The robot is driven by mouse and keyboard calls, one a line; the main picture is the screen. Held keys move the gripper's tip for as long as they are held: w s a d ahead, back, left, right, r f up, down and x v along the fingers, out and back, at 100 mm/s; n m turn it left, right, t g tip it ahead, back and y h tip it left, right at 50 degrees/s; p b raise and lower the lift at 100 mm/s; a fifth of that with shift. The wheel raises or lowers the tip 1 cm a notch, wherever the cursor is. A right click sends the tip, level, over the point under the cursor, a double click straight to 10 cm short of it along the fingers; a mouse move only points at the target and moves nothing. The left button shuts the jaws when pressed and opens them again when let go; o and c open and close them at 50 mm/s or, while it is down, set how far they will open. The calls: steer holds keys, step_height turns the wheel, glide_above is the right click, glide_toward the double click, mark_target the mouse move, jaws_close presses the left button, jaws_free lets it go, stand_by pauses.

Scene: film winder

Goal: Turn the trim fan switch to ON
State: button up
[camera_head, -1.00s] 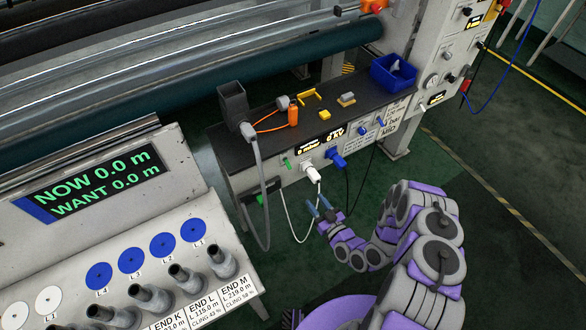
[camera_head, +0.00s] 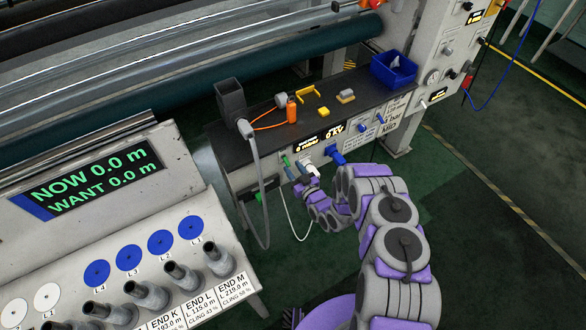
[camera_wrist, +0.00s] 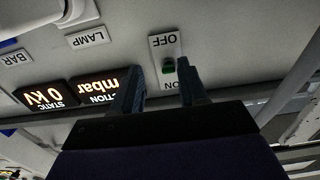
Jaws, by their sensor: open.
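The green switch (camera_wrist: 168,67) sits on a white plate in the wrist view, between the upside-down words OFF, above it in the picture, and ON, below it. The plate carries no readable fan name. In the head view the green switch (camera_head: 285,160) is on the front of the black-topped bench. My gripper (camera_wrist: 161,68) is open, and its two dark fingers appear on either side of the switch. I cannot tell whether they reach around it or touch it. In the head view my gripper (camera_head: 294,170) is close to the bench front, just below the switch.
In the wrist view, lit displays (camera_wrist: 78,90) and a LAMP label (camera_wrist: 88,38) are to the left.

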steer(key=shift+w+a+f, duration=0.1)
steer(key=shift+w+a, duration=0.1)
steer(key=shift+a, duration=0.45)
steer(key=shift+w+a+f, duration=0.1)
steer(key=shift+w+a, duration=0.1)
steer(key=shift+a, duration=0.4)
steer(key=shift+d+r, duration=0.15)
steer(key=shift+d, duration=0.3)
steer(key=shift+c, duration=0.7)
steer(key=shift+d, duration=0.4)
steer(key=shift+c, duration=1.4)
steer(key=shift+r, duration=0.1)
steer(key=shift+c, duration=0.9)
steer(key=shift+a, duration=0.5)
jaws_close()
steer(key=shift+d, duration=0.1)
